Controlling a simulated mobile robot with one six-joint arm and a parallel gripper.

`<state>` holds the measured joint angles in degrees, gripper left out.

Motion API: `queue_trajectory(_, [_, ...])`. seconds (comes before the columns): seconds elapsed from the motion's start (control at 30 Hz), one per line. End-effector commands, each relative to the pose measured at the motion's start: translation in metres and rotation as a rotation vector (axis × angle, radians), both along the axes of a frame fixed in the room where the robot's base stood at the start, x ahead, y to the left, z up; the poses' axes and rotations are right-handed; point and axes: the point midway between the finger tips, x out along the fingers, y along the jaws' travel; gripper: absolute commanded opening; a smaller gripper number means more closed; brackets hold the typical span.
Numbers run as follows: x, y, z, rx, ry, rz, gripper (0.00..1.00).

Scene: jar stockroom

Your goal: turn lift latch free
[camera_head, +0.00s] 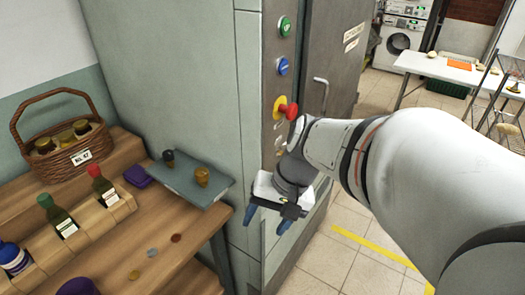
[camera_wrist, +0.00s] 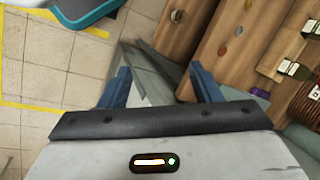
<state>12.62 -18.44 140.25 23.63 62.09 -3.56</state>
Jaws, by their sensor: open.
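The lift panel (camera_head: 272,75) is a tall strip on the grey cabinet in the head view. It has a green button (camera_head: 285,26) at the top and a blue button (camera_head: 282,66) below it. Under these a red knob (camera_head: 292,111) sticks out from a yellow base (camera_head: 279,107). I take this knob for the latch. My gripper (camera_head: 267,221) is below the knob, apart from it, with its blue fingers pointing down. In the wrist view my gripper (camera_wrist: 160,84) is open, with nothing held. The knob does not show there.
A dark door with a bar handle (camera_head: 322,92) is right of the panel. At left a wooden bench (camera_head: 165,235) holds a basket (camera_head: 62,135), bottles, and a grey tray (camera_head: 190,181) with small jars. Tiled floor (camera_head: 340,262) is open at lower right.

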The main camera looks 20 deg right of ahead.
Motion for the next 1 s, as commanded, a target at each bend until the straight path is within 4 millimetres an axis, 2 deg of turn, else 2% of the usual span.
queue_trajectory(0.03, [0.01,-0.004,-0.04,0.121,0.06,-0.103,0.58])
queue_trajectory(0.13, [0.037,-0.013,-0.069,0.391,0.112,-0.289,0.58])
queue_trajectory(0.2, [0.061,-0.028,-0.085,0.581,0.11,-0.421,0.58])
queue_trajectory(0.27, [0.081,-0.049,-0.097,0.737,0.084,-0.529,0.58])
queue_trajectory(0.4, [0.116,-0.114,-0.117,1.038,-0.041,-0.746,0.58])
queue_trajectory(0.5, [0.127,-0.156,-0.126,1.171,-0.139,-0.851,0.58])
queue_trajectory(0.6, [0.131,-0.183,-0.13,1.246,-0.206,-0.913,0.58])
queue_trajectory(0.7, [0.133,-0.195,-0.131,1.279,-0.241,-0.938,0.58])
queue_trajectory(0.77, [0.137,-0.195,-0.13,1.285,-0.247,-0.943,0.58])
queue_trajectory(1.0, [0.165,-0.172,-0.129,1.285,-0.245,-0.94,0.58])
